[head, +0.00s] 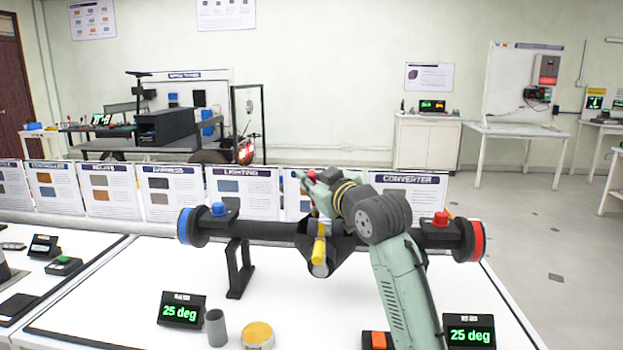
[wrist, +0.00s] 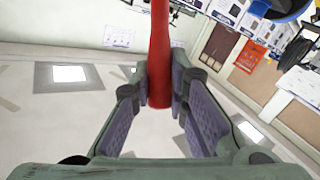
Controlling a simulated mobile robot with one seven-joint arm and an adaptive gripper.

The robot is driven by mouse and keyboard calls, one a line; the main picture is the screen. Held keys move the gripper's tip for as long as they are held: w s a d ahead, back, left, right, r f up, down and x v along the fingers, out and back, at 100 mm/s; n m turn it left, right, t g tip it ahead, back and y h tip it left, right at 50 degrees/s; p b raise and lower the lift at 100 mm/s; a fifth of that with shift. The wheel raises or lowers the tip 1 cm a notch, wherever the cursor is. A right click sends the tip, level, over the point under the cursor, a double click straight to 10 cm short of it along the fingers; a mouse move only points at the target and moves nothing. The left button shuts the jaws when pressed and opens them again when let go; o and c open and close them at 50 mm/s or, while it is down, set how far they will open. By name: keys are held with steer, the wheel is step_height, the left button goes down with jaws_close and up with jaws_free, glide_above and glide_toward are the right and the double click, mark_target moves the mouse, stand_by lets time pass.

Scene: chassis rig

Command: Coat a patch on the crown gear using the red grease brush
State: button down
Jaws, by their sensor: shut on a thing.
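My gripper (wrist: 160,92) is shut on a red rod-like handle (wrist: 159,50), which I take as the red grease brush; its bristle end is out of the wrist view. In the head view my gripper (head: 312,183) is above the middle of the axle, partly hidden by my wrist. A dark axle assembly (head: 275,229) spans the bench, with a blue-rimmed hub at its left end and a red-rimmed hub at its right. A yellow shaft piece (head: 320,251) projects from its central housing (head: 343,244). I cannot make out the crown gear clearly; my arm covers part of the housing.
A tin with yellow-orange content (head: 257,334) and a grey cup (head: 216,327) stand at the bench front. Displays reading 25 deg stand left (head: 181,311) and right (head: 470,331). A black stand (head: 239,270) supports the axle. Upright panels (head: 174,193) line the back.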

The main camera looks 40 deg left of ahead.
steer(key=shift+f, duration=0.3)
stand_by(0.4)
steer(key=w+d, duration=0.3)
steer(key=d, duration=0.2)
steer(key=shift+w+f, duration=0.15)
steer(key=shift+w, duration=0.05)
stand_by(0.4)
